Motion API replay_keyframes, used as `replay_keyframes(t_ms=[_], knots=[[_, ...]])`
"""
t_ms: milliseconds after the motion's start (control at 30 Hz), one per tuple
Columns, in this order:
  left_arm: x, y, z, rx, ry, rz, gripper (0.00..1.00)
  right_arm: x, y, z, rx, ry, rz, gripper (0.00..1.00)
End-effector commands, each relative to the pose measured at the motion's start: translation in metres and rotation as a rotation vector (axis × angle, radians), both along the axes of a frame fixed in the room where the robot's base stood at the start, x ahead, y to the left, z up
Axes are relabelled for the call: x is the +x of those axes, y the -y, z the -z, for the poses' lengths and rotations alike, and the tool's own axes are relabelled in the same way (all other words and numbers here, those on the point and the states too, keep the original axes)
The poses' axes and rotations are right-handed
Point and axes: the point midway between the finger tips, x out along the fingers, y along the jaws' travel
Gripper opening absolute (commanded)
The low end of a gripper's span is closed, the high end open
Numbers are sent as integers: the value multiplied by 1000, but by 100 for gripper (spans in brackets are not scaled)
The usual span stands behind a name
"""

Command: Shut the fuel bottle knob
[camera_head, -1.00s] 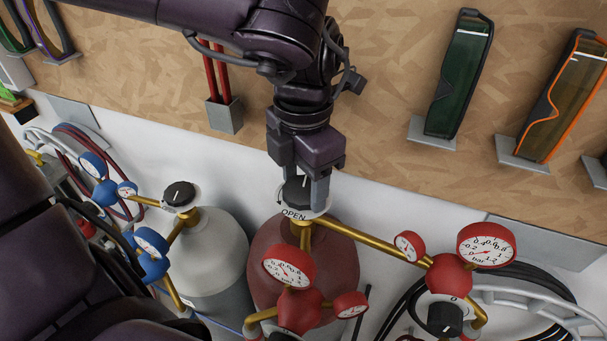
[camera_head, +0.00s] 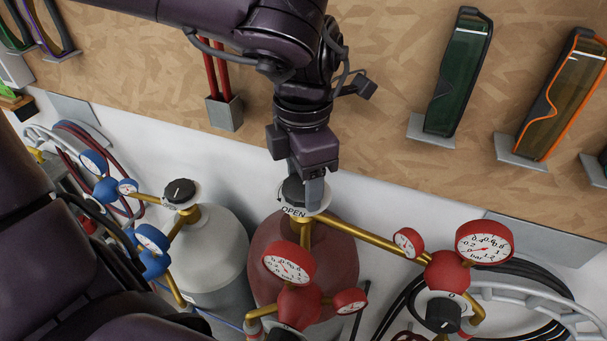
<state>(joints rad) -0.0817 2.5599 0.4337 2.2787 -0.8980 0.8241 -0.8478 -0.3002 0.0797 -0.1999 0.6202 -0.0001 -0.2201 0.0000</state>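The fuel bottle is the dark red cylinder (camera_head: 333,258) in the middle of the head view. Its black knob (camera_head: 291,190) sits on top over a white dial plate marked OPEN. My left gripper (camera_head: 303,187) reaches down from above. Its fingers are on either side of the knob and appear closed on it. The near finger covers the knob's right part, and the far finger is partly hidden. The knob's pointer line is not clearly visible now. My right gripper is not in view.
A grey bottle (camera_head: 217,262) with its own black knob (camera_head: 180,191) and blue gauges stands to the left. Red gauges (camera_head: 289,263) and brass pipes crowd the front and right. A wooden board (camera_head: 390,120) with goggles rises behind. Dark links of mine fill the lower left.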

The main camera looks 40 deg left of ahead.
Motion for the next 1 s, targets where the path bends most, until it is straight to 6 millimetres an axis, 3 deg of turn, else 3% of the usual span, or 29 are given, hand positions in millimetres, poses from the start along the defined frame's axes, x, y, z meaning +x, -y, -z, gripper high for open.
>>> replay_keyframes(t_ms=[33,167,467,1000], knots=[[0,0,0,0,1,1,62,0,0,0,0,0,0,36],[0,0,0,0,1,0,77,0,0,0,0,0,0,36],[0,0,-2,0,1,-1,77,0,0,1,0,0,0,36],[0,0,-75,-1,1,-1,77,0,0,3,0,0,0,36]])
